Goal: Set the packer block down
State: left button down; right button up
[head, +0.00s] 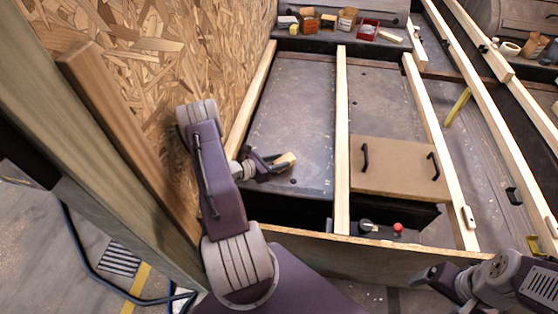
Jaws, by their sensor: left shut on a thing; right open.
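The packer block (287,159) is a small light wooden piece held at the tips of my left gripper (277,162). That gripper is shut on it, over the grey metal floor panel (290,110) between two wooden battens. Whether the block touches the panel I cannot tell. My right gripper (423,279) is open and empty at the lower right, near the front wooden rail.
A brown board (397,168) with two black handles lies right of the middle batten (341,130). A red button (398,227) sits below it. Small boxes (347,19) stand on the back ledge. An OSB wall (150,60) rises at left.

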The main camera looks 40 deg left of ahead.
pick_arm(q)
jog(key=shift+f, duration=0.75)
pick_arm(e)
jog(key=shift+f, duration=0.65)
pick_arm(q)
jog(key=shift+f+b, duration=0.55)
jog(key=shift+b, duration=0.1)
pick_arm(e)
jog(key=shift+f, duration=0.45)
pick_arm(q)
jog(key=c, duration=0.9)
grip_release()
jog(key=shift+o, duration=0.2)
notch_tip(320, 180, up, 4)
jog(key=p, duration=0.3)
jog(key=shift+r, duration=0.2)
jog(key=w+d+r+p, duration=0.2)
jog(key=d+r+p, duration=0.3)
jog(key=d, duration=0.6)
jog(key=shift+d+r, duration=0.25)
jog(key=shift+r, duration=0.6)
pick_arm(e)
notch_tip(320, 180, up, 8)
pick_arm(q)
jog(key=shift+w, duration=0.1)
